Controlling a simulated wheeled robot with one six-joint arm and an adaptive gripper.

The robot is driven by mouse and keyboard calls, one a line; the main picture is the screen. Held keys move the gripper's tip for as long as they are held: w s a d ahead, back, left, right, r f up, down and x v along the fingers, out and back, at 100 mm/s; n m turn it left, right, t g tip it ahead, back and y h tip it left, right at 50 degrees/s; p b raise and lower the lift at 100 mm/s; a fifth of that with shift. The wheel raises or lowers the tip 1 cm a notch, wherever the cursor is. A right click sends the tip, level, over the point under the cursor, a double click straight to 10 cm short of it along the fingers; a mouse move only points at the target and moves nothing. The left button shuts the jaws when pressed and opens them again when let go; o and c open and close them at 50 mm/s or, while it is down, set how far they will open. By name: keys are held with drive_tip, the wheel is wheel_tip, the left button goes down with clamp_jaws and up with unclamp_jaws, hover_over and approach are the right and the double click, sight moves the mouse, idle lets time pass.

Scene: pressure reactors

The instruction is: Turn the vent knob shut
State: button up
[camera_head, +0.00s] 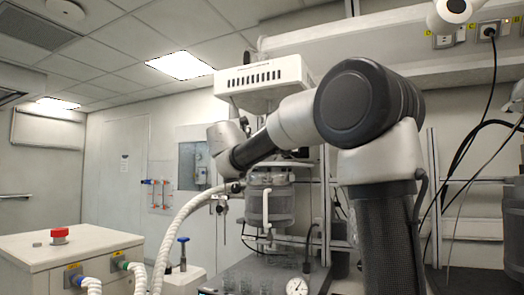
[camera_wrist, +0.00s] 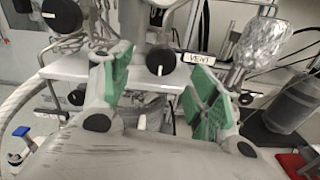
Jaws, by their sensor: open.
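A round black knob (camera_wrist: 160,60) shows in the wrist view, just left of a white label reading VENT (camera_wrist: 200,59). My gripper (camera_wrist: 159,66) is open, its two green-padded fingers spread to the left and right of this knob. The knob appears between the fingertips in the picture; I see no contact, and cannot tell the depth gap. Which way the knob is turned is not clear. In the head view my arm reaches towards the glass reactor (camera_head: 270,205); the gripper and vent knob cannot be made out there.
Another black knob (camera_wrist: 62,15) is at the wrist view's upper left. A foil-wrapped part (camera_wrist: 263,43) and a dark cylinder (camera_wrist: 290,106) stand right of the fingers. The head view shows a pale hose (camera_head: 175,230), a pressure gauge (camera_head: 297,286) and a cabinet with a red button (camera_head: 60,233).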

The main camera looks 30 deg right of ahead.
drive_tip(key=x, duration=0.6)
drive_tip(key=shift+w+d, duration=0.15)
drive_tip(key=shift+d, duration=0.15)
drive_tip(key=c, duration=1)
